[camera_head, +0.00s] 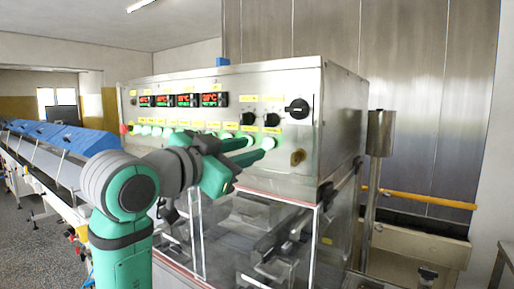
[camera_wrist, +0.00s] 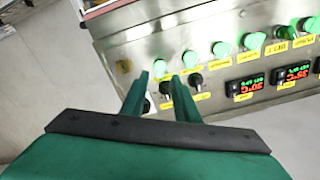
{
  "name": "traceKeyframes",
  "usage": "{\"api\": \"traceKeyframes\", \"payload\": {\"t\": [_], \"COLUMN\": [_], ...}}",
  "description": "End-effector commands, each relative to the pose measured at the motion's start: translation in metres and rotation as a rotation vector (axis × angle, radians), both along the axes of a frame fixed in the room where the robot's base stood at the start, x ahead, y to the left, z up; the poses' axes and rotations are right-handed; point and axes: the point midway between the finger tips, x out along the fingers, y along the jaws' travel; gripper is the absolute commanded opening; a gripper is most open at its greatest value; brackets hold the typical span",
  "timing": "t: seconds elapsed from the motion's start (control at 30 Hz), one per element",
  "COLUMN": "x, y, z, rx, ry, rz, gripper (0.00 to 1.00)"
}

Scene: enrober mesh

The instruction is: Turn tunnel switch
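The steel control panel (camera_head: 225,85) carries a row of green-lit switches and, at its right end, black knobs. It shows upside down in the wrist view (camera_wrist: 150,35). My gripper (camera_head: 258,144) reaches to the panel's right part, its two green fingers apart. In the wrist view my gripper (camera_wrist: 160,77) frames the end green switch (camera_wrist: 160,67) and a black knob (camera_wrist: 165,88); contact cannot be told. Another black knob (camera_wrist: 195,80) lies just outside the right finger. The yellow labels are too small to read, so I cannot tell which is the tunnel switch.
Red digital displays (camera_head: 185,100) sit on the panel's upper left. A large black knob (camera_head: 297,109) and a brass fitting (camera_head: 297,157) are at its right edge. Clear guarding (camera_head: 335,235) lies below. A blue-covered conveyor (camera_head: 65,137) runs left; a steel post (camera_head: 375,190) stands right.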

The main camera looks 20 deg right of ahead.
Motion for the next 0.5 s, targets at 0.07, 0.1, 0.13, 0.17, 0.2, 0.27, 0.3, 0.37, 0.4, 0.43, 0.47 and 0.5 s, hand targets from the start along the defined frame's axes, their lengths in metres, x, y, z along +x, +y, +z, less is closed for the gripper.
{"api": "traceKeyframes", "payload": {"t": [0.07,0.1,0.13,0.17,0.2,0.27,0.3,0.37,0.4,0.43,0.47,0.5], "x": [-0.008,-0.013,-0.015,-0.018,-0.021,-0.025,-0.027,-0.029,-0.030,-0.031,-0.031,-0.031], "y": [0.014,0.020,0.024,0.028,0.032,0.037,0.040,0.043,0.044,0.045,0.045,0.045], "z": [0.000,0.000,0.000,0.000,0.000,0.000,0.000,0.000,0.000,0.000,0.000,0.000], "rx": [-0.001,0.000,0.000,0.000,-0.001,-0.001,0.000,-0.001,-0.001,-0.001,0.000,0.000], "ry": [-0.002,-0.002,-0.001,-0.002,-0.002,-0.001,0.000,0.001,0.001,0.001,0.001,0.001], "rz": [0.005,0.005,0.006,0.007,0.007,0.007,0.008,0.007,0.007,0.007,0.006,0.006], "gripper": [0.28,0.28,0.28,0.28,0.28,0.28,0.28,0.28,0.28,0.28,0.28,0.28]}}
